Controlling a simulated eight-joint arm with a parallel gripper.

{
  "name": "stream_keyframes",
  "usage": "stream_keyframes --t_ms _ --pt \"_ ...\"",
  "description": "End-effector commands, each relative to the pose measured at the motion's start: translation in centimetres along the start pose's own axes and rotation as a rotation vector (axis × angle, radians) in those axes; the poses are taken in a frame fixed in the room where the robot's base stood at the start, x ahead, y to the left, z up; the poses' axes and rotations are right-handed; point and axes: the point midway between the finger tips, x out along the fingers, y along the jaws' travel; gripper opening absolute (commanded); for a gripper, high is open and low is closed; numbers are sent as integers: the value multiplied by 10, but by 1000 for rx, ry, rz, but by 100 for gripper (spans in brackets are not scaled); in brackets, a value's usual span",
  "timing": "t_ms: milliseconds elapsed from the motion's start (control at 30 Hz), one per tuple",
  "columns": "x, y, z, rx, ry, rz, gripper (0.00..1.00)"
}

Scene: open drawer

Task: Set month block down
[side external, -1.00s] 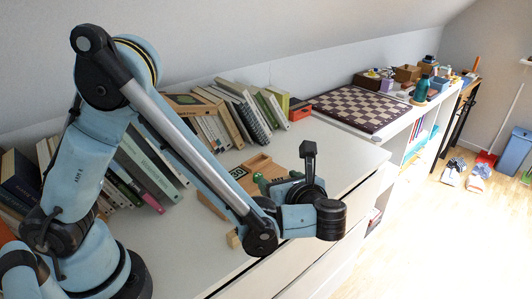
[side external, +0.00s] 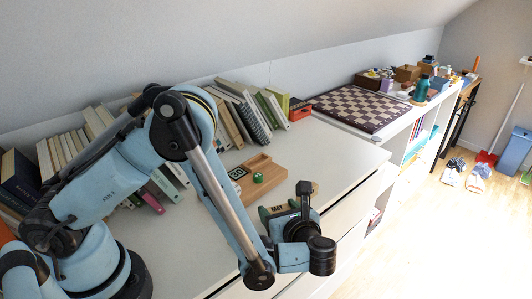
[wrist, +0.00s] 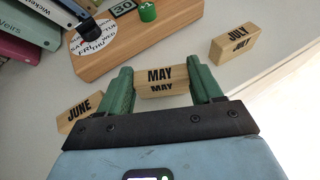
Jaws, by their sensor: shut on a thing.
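My gripper (wrist: 160,74) is shut on the wooden MAY block (wrist: 162,84), with one green finger at each end. In the side view the MAY block (side external: 277,210) is near the front edge of the dresser top. I cannot tell whether it touches the surface. The JUNE block (wrist: 80,108) lies left of my gripper in the wrist view, partly hidden by the left finger. The JULY block (wrist: 236,45) stands to the right, apart from my gripper. The wooden calendar base (wrist: 135,47) lies beyond the held block, with a green knob (wrist: 147,12).
A 30 tile (side external: 237,173) sits at the calendar base. Books (side external: 240,110) line the wall behind. A chessboard (side external: 362,107) lies on the farther shelf.

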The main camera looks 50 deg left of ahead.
Motion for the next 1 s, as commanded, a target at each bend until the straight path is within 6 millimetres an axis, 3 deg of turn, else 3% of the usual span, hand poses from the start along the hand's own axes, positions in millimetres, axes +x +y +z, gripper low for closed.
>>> stream_keyframes --t_ms 233,267,400,767,1000 --pt "1 0 -3 0 0 0 36" --pt "1 0 -2 0 0 0 68" --pt "1 0 -2 0 0 0 89" --pt "0 0 1 0 0 0 90" --pt "-36 -1 0 2 0 -4 90"
